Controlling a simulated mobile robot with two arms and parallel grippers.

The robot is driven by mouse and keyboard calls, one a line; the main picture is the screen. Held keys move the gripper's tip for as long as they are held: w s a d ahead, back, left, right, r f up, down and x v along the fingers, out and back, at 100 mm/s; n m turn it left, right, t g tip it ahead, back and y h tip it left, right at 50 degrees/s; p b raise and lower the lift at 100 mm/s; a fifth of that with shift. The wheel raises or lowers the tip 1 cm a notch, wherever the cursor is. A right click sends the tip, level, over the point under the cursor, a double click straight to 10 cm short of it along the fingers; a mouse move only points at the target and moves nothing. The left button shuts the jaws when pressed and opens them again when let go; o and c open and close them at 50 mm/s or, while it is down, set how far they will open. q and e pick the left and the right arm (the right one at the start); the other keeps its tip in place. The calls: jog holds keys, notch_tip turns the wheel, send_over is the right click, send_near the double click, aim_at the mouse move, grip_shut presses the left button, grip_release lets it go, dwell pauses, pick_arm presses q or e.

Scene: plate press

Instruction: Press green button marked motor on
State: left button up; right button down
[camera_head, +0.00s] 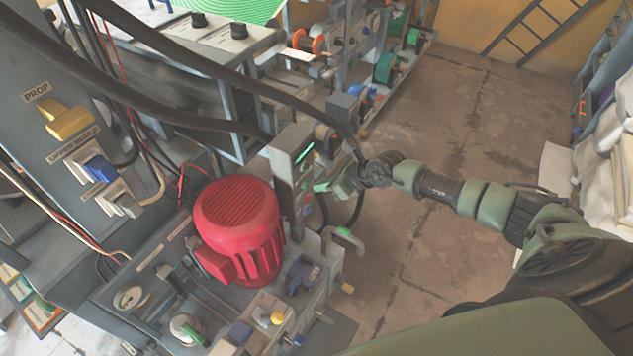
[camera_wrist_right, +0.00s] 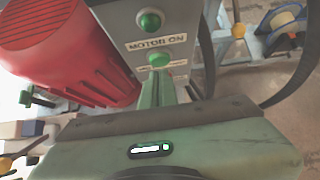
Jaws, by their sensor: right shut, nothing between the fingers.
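A grey control box (camera_head: 287,170) stands upright beside the red motor. In the right wrist view its panel (camera_wrist_right: 124,22) carries a "MOTOR ON" label (camera_wrist_right: 157,41). A round dark-green domed fitting (camera_wrist_right: 149,20) is above the label. My left gripper is not in view.
The red motor (camera_head: 240,225) sits just left of the box. Black cables (camera_head: 200,65) arch across the upper left. A bent pipe with a green collar (camera_head: 345,238) stands below my right gripper. The floor (camera_head: 440,130) behind and right of the box is open.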

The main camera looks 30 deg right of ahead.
jog(key=shift+w+a, duration=0.5)
jog(key=shift+w, duration=0.3)
